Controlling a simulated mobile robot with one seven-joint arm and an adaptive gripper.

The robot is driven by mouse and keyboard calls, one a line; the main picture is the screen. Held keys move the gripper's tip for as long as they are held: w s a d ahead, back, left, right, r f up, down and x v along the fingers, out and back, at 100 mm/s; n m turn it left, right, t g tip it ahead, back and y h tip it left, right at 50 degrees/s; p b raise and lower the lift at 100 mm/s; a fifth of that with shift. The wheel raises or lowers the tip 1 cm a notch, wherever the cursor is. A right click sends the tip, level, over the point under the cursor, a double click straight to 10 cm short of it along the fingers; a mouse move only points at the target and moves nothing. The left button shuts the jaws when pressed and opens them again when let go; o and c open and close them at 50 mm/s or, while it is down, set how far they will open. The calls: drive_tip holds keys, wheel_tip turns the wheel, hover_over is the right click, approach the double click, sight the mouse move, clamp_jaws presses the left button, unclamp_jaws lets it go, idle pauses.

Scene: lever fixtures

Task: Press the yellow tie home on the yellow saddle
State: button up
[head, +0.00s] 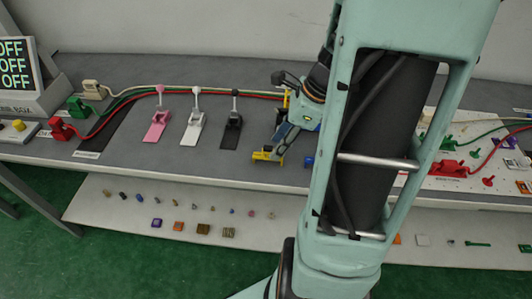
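My gripper (279,140) is small in the head view, reaching down over the middle of the grey bench, left of my large arm link. Its fingers are too small and overlapped to show whether they are open or shut. A low yellow piece (266,156) shows just below the fingers near the bench's front edge; I cannot tell if they touch it. A thin upright yellow piece (286,98) shows beside my wrist, where the cables end from view. I cannot tell which yellow piece is the saddle or the tie, nor how they sit together. My arm hides part of this area.
Pink (156,128), white (192,131) and black (232,133) levers stand left of my gripper. Red, green and beige cables run behind them. A blue piece (308,162) is right of the gripper. A lower shelf (110,215) holds several small parts.

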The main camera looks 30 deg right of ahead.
sight(272, 150)
drive_tip(key=b+x, duration=0.1)
drive_tip(key=x, duration=0.4)
drive_tip(key=shift+w+a+f, duration=0.15)
drive_tip(key=shift+w, duration=0.05)
drive_tip(key=c, duration=0.9)
